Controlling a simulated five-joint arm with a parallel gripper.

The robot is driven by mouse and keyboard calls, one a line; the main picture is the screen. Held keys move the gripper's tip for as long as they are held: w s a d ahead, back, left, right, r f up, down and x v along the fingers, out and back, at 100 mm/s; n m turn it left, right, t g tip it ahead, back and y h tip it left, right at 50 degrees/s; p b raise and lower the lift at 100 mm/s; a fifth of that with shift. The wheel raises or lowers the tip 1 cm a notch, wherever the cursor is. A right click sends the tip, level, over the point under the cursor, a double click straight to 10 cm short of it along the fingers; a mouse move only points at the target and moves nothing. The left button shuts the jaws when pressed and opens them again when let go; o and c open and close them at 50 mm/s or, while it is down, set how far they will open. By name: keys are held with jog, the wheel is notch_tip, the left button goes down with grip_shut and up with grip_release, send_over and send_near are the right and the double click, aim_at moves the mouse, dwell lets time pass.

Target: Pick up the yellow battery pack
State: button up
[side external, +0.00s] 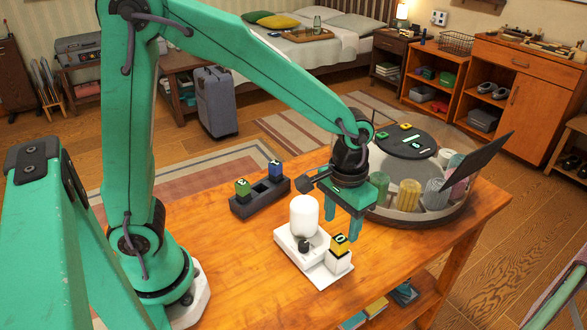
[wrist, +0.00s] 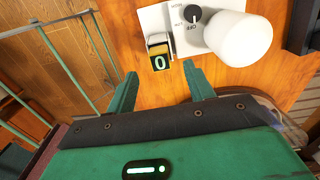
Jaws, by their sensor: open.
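The yellow battery pack (side external: 340,243) has a black face with a lit "0". It sits in a white socket on the white lamp-like device (side external: 290,243) on the wooden table. In the wrist view the battery pack (wrist: 159,62) shows just beyond the fingertips, about midway between them. My gripper (side external: 343,226) is open and points down, above and close to the battery pack. In the wrist view my gripper (wrist: 162,80) has its two fingers apart with nothing between them. The white device (wrist: 178,20) also shows there, with a black knob near "OFF".
A dark holder (side external: 258,200) with a green pack (side external: 242,188) and a blue pack (side external: 275,170) stands left of the device. A round clear-walled tray (side external: 405,215) with ribbed cylinders is close behind my gripper. The table's front left is clear.

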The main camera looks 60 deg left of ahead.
aim_at(340, 239)
jog(key=shift+f, duration=0.1)
jog(key=shift+w+f, duration=0.1)
jog(key=shift+f, duration=2.4)
jog(key=c, duration=1.1)
jog(key=shift+r, duration=0.1)
jog(key=shift+r, duration=4.95)
jog(key=shift+r, duration=0.1)
